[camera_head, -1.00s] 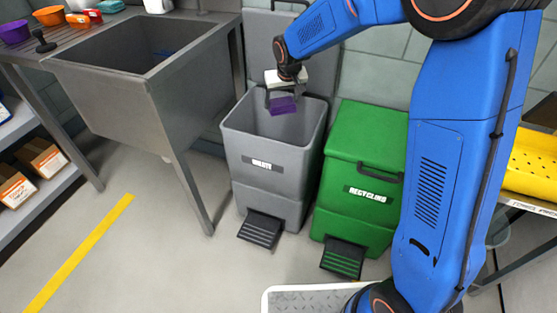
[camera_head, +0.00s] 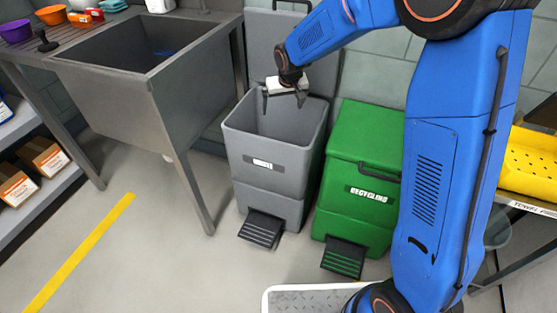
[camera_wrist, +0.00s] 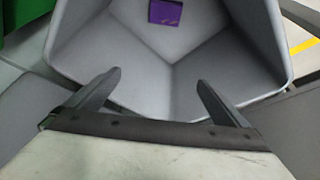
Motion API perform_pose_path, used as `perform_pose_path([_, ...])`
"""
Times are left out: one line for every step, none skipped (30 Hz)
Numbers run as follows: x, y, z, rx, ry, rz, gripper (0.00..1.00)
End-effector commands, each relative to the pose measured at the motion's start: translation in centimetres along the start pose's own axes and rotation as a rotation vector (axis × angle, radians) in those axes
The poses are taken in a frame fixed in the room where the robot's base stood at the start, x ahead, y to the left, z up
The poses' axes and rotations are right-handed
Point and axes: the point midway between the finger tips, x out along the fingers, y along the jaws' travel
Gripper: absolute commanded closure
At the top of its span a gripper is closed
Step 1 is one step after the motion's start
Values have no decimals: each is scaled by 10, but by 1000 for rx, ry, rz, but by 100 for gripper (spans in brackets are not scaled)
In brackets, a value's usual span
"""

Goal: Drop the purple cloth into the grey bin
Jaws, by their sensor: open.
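The grey bin (camera_head: 268,170) stands on the floor with its lid up and its top open. The purple cloth (camera_wrist: 166,12) lies inside the bin, low down, as the wrist view shows; in the head view the bin's front wall hides it. My gripper (camera_head: 284,102) is above the bin opening, with its fingers spread and nothing between them. In the wrist view my gripper (camera_wrist: 152,92) also shows open and empty, apart from the cloth.
A green recycling bin (camera_head: 358,172) with its lid shut stands right of the grey bin. A metal sink (camera_head: 135,85) stands to the left. A yellow perforated tray (camera_head: 530,163) is at the right. Floor in front of the bins is mostly clear.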

Motion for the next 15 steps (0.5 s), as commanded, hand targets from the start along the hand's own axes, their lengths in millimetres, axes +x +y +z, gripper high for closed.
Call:
perform_pose_path([-1,0,0,0,0,0,1])
perform_pose_path([-2,0,0,0,0,0,1])
perform_pose_path([-4,0,0,0,1,0,1])
perform_pose_path([-6,0,0,0,1,0,1])
perform_pose_path([-9,0,0,0,1,0,1])
perform_pose_path([-13,0,-1,0,2,0,1])
perform_pose_path([-18,0,-1,0,3,0,1])
perform_pose_path([-23,0,-1,0,4,0,1])
perform_pose_path([-30,0,-1,0,3,0,1])
perform_pose_path([-35,0,-1,0,3,0,1])
perform_pose_path([-41,0,-1,0,4,0,1])
perform_pose_path([-50,0,-1,0,4,0,1])
perform_pose_path([-56,0,-1,0,4,0,1])
perform_pose_path([-62,0,-1,0,4,-1,1])
perform_pose_path([-70,0,-1,1,3,0,1])
